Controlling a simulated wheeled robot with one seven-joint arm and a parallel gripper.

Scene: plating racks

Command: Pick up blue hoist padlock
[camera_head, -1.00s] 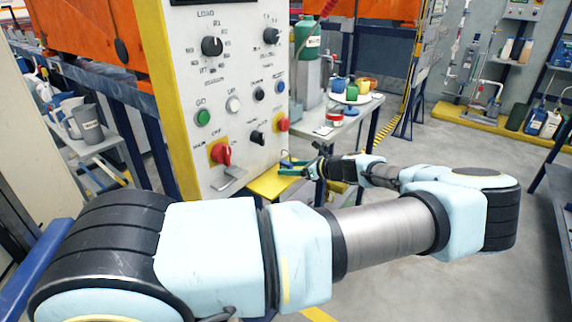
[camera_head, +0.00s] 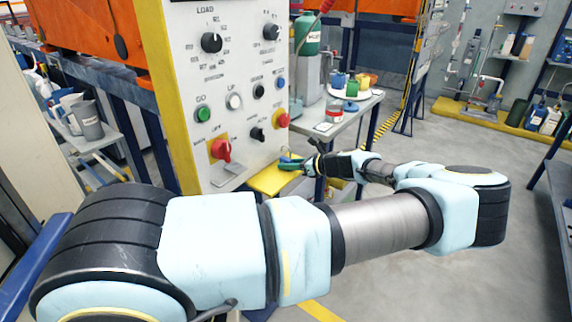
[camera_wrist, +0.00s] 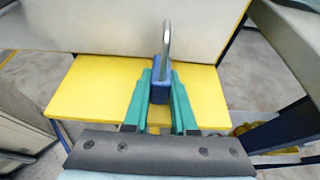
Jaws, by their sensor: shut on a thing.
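The blue hoist padlock (camera_wrist: 160,82) has a blue body and a silver shackle pointing up in the wrist view. My gripper (camera_wrist: 161,88) has green fingers, one on each side of the blue body, and is shut on it. The padlock is in front of the pale panel wall, over a yellow shelf (camera_wrist: 90,92). I cannot tell whether it touches the shelf. In the head view my gripper (camera_head: 289,164) is at the lower right edge of the control panel, and the padlock is too small there to make out clearly.
The control panel (camera_head: 232,95) with knobs and buttons stands close to my arm. Behind the gripper, a side table (camera_head: 340,125) holds a red-and-white tin and a round plate with several small coloured containers. Open grey floor (camera_head: 430,260) lies to the right.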

